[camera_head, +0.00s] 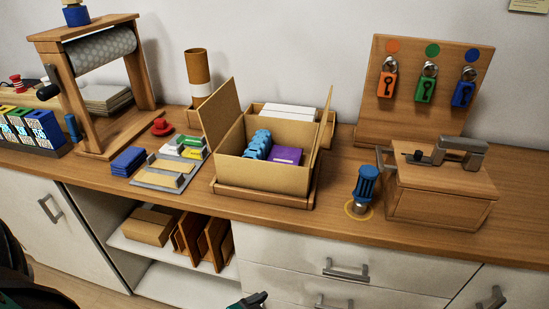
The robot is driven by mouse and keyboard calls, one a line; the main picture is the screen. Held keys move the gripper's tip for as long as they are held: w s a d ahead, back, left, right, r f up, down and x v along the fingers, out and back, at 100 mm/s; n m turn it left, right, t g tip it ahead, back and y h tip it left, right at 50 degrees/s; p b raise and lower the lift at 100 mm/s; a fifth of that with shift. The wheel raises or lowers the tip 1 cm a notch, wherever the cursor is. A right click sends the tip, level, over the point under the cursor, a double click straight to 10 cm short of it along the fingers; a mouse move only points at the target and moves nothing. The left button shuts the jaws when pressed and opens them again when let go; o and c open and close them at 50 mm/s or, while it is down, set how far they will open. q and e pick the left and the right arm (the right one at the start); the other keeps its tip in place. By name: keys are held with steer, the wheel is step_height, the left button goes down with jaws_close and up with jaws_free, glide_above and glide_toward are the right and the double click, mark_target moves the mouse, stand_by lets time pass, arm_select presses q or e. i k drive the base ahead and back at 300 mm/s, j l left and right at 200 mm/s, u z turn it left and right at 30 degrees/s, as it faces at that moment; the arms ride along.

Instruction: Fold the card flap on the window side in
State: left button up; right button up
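An open cardboard box (232,174) stands on a wooden tray (262,199) on the counter. Its left flap (220,112) stands up, leaning outward to the left. Its right flap (322,128) also stands up, seen nearly edge-on. No window is in view, so I cannot tell which flap is on that side. Inside the box are a blue lumpy item (257,145) and a purple item (286,155). A small dark green and black tip, seemingly of my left gripper (250,301), shows at the bottom edge, well below the box. Its fingers are mostly cut off. My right gripper is not in view.
A wooden roll stand (97,98), a cardboard tube (198,75) and a grey tray (166,178) are left of the box. A blue-handled stamp (365,187), wooden chest (440,186) and padlock board (434,65) are right. Drawer handles (345,271) project below the counter.

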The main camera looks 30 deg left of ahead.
mark_target(217, 115)
steer(key=u, duration=1.4)
